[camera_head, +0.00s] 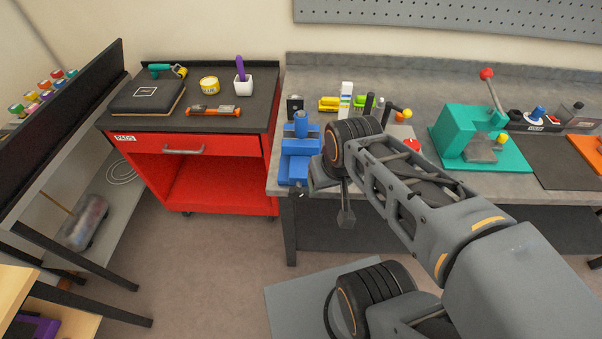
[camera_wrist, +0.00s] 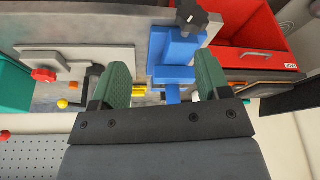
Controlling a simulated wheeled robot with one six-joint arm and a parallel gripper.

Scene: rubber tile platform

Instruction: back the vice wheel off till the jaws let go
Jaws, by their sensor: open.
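The blue vice (camera_head: 298,146) stands at the left front corner of the grey workbench. A blue upright piece (camera_head: 301,122) shows at its jaws; I cannot tell how tightly it is held. The vice wheel, a dark knob with a white mark (camera_wrist: 191,18), is at the vice's front end, at the top of the wrist view. The vice body (camera_wrist: 178,48) lies beyond my fingertips there. My gripper (camera_wrist: 162,76) is open, its green-lined fingers apart with nothing held, and it is clear of the wheel. In the head view my arm reaches just right of the vice, and my fingers are not clearly seen.
A yellow block and small bottles stand behind the vice. A teal press (camera_head: 466,130) stands to the right. A red knob (camera_wrist: 44,75) shows left of my fingers.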

